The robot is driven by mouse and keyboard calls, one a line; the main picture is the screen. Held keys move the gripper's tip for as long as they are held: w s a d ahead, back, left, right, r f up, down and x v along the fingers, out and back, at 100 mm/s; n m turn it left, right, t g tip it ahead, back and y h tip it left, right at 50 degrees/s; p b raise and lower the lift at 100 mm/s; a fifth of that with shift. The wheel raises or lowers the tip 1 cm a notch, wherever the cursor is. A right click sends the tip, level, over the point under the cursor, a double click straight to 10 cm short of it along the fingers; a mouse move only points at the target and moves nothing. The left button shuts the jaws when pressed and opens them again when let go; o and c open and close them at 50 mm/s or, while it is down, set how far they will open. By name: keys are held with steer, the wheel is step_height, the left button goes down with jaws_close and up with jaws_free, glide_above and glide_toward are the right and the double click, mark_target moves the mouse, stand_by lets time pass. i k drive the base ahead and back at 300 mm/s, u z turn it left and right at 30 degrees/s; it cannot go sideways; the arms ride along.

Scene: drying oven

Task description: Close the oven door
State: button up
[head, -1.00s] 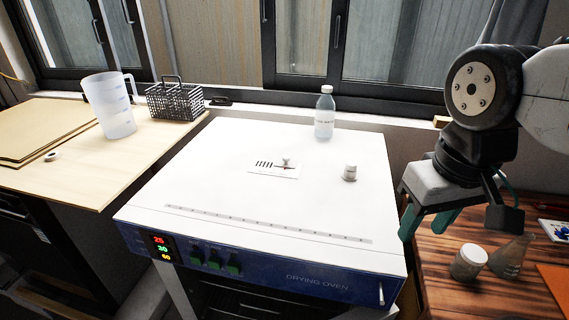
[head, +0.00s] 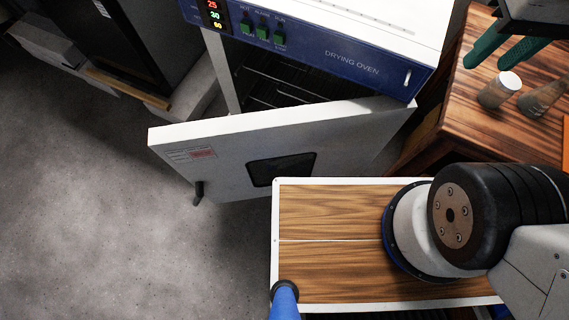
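The drying oven (head: 330,52) stands at the top middle, with its blue control panel showing. Its white door (head: 225,150) is open and swung out toward me, hinged at the right side. The door has a dark window (head: 281,169) and a dark handle (head: 199,192) near its free left end. Dark racks show inside the oven through the gap. My gripper (head: 492,52) is at the top right, cut off by the frame edge, above the wooden table and right of the oven. Its teal fingers are apart with nothing seen between them, well away from the door.
A wooden table (head: 450,105) right of the oven holds a jar (head: 498,90) and a glass flask (head: 543,97). My wood-topped base is close to the door's lower edge. The grey floor (head: 85,220) left of the door is clear. Boxes (head: 48,42) lie at the upper left.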

mark_target(238, 158)
steer(key=k, duration=0.9)
steer(key=u, duration=0.25)
steer(key=i, duration=0.55)
steer(key=u, duration=0.4)
